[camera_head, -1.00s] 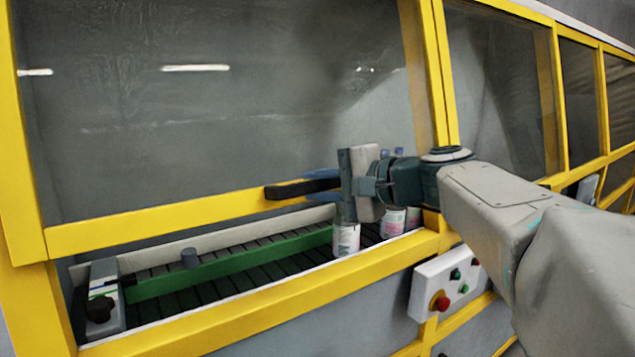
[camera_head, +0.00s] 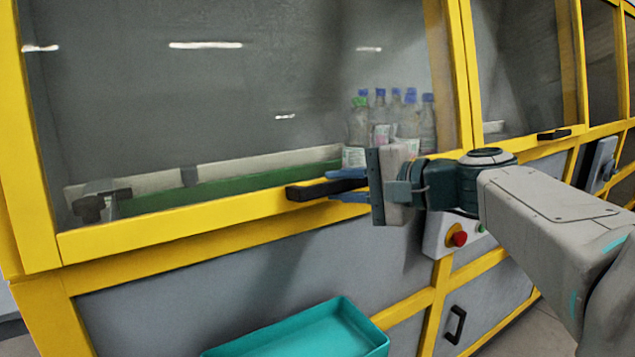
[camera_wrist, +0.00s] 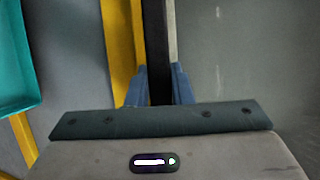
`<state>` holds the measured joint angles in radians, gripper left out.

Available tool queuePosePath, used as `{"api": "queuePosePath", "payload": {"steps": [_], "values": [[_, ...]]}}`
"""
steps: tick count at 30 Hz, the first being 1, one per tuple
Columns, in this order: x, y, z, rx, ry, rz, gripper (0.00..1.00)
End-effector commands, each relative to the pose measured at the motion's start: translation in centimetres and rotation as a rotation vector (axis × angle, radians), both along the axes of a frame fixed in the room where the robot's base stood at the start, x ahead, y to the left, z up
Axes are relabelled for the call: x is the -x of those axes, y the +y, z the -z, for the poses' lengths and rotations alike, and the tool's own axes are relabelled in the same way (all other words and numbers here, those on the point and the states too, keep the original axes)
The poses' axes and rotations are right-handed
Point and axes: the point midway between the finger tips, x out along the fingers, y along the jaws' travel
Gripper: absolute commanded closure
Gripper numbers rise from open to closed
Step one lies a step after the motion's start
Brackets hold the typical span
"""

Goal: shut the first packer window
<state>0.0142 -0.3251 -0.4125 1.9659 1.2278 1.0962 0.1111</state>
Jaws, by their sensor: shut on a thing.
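The first packer window (camera_head: 250,110) is a clear pane in a yellow frame, filling the left and middle of the head view. Its yellow bottom rail (camera_head: 170,229) lies close along the yellow sill, with no clear gap showing between them. A black bar handle (camera_head: 312,190) sits on that rail. My gripper (camera_head: 347,186) is shut on the handle, its blue fingers on either side of it. In the wrist view the dark handle (camera_wrist: 157,60) runs between the two fingers (camera_wrist: 159,86).
Several bottles with blue and green caps (camera_head: 395,115) stand behind the pane by a green conveyor guide. A control box with a red button (camera_head: 457,236) is below my wrist. A teal tray (camera_head: 300,335) is low in front. A second window (camera_head: 525,70) is at right.

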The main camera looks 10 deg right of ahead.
Motion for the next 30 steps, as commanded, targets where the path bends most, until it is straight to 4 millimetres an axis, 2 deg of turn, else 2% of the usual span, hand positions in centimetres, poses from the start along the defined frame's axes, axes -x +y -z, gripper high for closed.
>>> {"api": "queuePosePath", "payload": {"steps": [1, 15, 16, 18, 30], "values": [[0.07, 0.05, 0.52, 0.001, 0.002, -0.003, 1.0], [0.11, 0.0, 1.06, 0.002, 0.008, -0.004, 1.0], [0.11, -0.01, 1.07, 0.002, 0.008, -0.004, 0.77], [0.1, -0.02, 1.07, 0.002, 0.008, -0.004, 0.58], [0.28, -0.44, 0.45, 0.0, 0.001, -0.002, 0.58]]}}
